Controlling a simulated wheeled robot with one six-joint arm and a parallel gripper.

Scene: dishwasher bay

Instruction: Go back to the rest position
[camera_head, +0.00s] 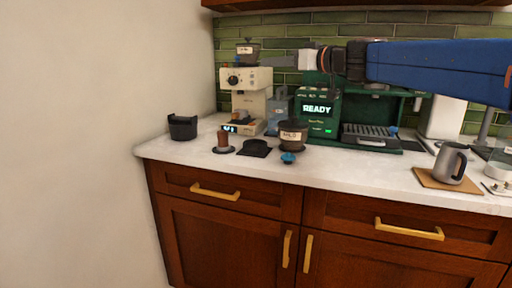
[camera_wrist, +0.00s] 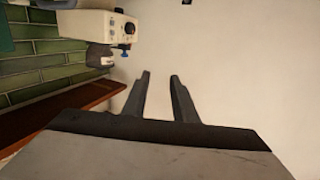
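My gripper (camera_wrist: 160,77) shows in the wrist view with its two dark fingers apart and nothing between them; it is open and empty, with pale wall behind it. In the head view my blue arm reaches in from the right, and my gripper (camera_head: 277,62) is at its left end, raised above the counter. There it hangs in front of the tiled wall, near the top of the cream grinder (camera_head: 250,92). The grinder also shows in the wrist view (camera_wrist: 92,27), turned upside down.
The counter (camera_head: 180,152) holds a black bin (camera_head: 183,127), a tamper (camera_head: 223,143), a black mat (camera_head: 255,148), a labelled dark jar (camera_head: 293,136), a green machine reading READY (camera_head: 318,128) and a grey mug (camera_head: 452,163) on a board. A wooden cabinet edge (camera_head: 340,4) runs overhead.

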